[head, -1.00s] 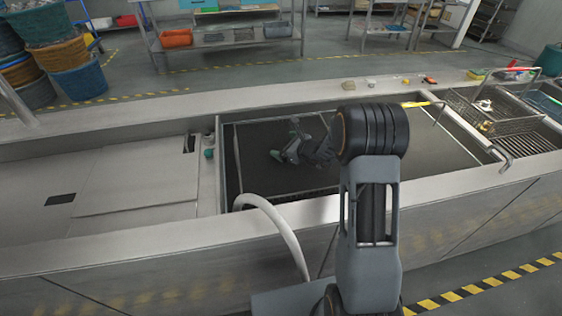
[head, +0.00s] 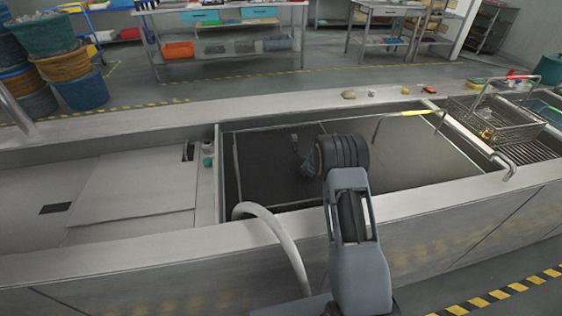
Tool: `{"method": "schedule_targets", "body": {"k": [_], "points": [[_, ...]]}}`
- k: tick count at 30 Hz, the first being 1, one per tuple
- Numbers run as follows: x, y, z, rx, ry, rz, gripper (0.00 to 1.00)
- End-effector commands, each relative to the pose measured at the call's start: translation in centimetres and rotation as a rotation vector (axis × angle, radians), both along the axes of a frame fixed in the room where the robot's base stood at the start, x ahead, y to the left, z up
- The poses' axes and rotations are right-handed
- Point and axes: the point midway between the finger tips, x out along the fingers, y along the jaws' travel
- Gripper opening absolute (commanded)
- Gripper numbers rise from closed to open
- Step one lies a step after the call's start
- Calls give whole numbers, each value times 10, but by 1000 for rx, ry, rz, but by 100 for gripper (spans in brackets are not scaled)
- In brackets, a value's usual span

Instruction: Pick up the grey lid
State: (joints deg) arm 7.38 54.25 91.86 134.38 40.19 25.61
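A flat grey panel, which looks like the grey lid (head: 135,188), lies on the left part of the long metal bench. A dark rectangular cutout shows close to its upper right corner. My gripper (head: 294,139) is over the dark open tank, to the right of the lid and well apart from it. My arm's black joint hides most of the gripper, so its fingers cannot be made out. Nothing can be seen held in it.
The open tank (head: 400,170) lies under my arm. A pale curved hose (head: 275,228) crosses the bench's front edge. A small green knob (head: 207,162) sits between lid and tank. A wire basket (head: 490,122) stands at the right. Small items lie on the back ledge.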

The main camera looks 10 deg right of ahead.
Motion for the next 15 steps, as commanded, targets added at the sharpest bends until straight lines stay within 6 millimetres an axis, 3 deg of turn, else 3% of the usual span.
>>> {"method": "schedule_targets", "body": {"k": [7, 15], "points": [[1, 1, 0, -1, 0, 0, 99], [1, 0, 0, -1, 0, 0, 73]]}}
